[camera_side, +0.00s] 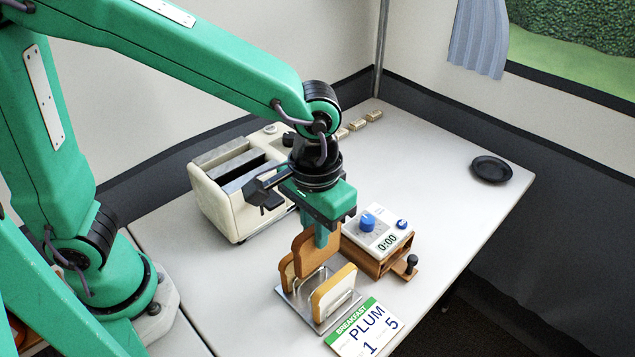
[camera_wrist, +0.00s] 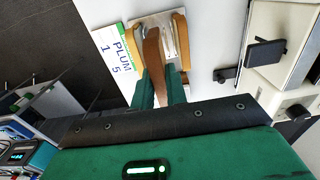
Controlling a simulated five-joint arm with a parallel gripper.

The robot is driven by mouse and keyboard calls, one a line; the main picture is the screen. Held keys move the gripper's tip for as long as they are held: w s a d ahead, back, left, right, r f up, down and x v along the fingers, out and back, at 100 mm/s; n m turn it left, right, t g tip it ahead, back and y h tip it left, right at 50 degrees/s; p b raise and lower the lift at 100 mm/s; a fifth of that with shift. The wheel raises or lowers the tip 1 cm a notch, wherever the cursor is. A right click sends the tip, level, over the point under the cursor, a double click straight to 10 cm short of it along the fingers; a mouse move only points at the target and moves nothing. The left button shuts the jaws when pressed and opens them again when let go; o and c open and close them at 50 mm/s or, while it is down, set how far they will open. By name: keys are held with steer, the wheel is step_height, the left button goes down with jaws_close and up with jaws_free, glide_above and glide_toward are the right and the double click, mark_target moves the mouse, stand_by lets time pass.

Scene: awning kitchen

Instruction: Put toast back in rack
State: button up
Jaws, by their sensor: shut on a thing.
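The metal toast rack (camera_side: 317,325) stands at the front of the table. One toast slice (camera_side: 286,273) stands at its back left and another (camera_side: 333,292) at its front right. My gripper (camera_side: 322,237) is shut on a browner toast slice (camera_side: 308,256), held upright between these two. The held slice sits higher than its neighbours, with its lower edge at the rack; I cannot tell if it rests on the base. In the wrist view the held slice (camera_wrist: 153,58) is between my fingers, with a slice on either side.
A cream toaster (camera_side: 222,205) stands behind the rack. A timer reading 0:00 (camera_side: 378,233) sits on a wooden box close to the right of the rack. A breakfast card (camera_side: 362,330) lies in front. A black dish (camera_side: 491,169) is far right, with clear table before it.

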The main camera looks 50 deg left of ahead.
mark_target(316, 264)
steer(key=shift+f, duration=0.25)
steer(key=shift+f, duration=4.3)
steer(key=o, duration=1.1)
steer(key=shift+r, duration=0.1)
steer(key=shift+r, duration=3.4)
